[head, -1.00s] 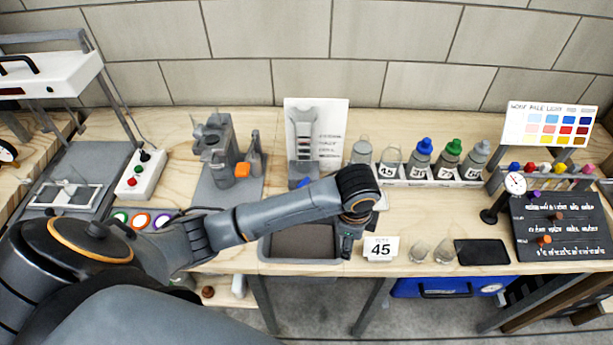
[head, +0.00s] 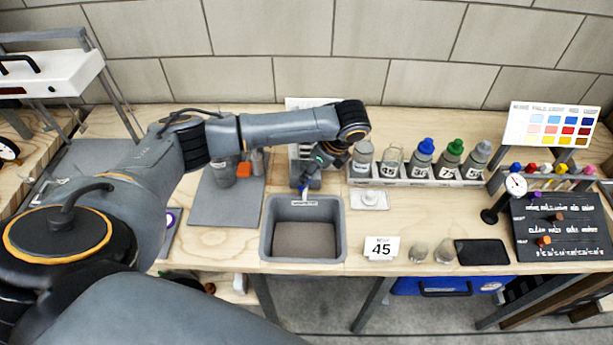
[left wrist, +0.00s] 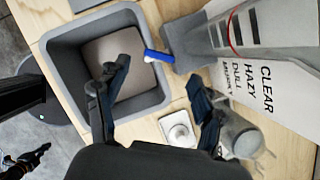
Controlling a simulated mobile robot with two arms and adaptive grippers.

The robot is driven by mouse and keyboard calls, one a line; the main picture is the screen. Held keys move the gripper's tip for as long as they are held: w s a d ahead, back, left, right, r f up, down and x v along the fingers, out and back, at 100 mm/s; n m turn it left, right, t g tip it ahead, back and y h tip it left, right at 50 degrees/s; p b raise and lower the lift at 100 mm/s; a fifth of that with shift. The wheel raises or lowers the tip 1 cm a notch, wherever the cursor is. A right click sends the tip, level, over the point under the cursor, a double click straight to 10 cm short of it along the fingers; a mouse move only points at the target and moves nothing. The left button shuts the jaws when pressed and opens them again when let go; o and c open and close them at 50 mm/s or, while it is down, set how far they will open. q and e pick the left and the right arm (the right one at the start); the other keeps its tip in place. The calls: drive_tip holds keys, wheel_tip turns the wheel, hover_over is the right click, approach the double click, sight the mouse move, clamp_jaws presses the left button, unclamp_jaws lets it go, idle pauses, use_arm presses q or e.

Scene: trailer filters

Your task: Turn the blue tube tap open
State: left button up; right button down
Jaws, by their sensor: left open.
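The blue tap (left wrist: 157,56) is a small blue lever with a white end, at the foot of a grey tube stand (left wrist: 200,45) and by the rim of the grey basin (left wrist: 70,75). In the head view the tap (head: 304,190) shows small above the basin's back edge. My left gripper (head: 312,172) is open and points down close by the stand. In the left wrist view its two fingers (left wrist: 160,80) are spread, with the tap between and beyond their tips. I see no contact with the tap.
A rack (head: 415,181) of several bottles stands right of the stand. A small white dish (head: 369,199), a "45" card (head: 381,248), two small cups and a black tablet (head: 482,252) lie in front. A gauge (head: 515,184) stands at the right.

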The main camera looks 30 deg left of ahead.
use_arm(q)
drive_tip(key=x, duration=0.6)
drive_tip(key=shift+f, duration=0.1)
drive_tip(key=shift+c, duration=0.4)
drive_tip(key=shift+p, duration=0.3)
drive_tip(key=c, duration=1.1)
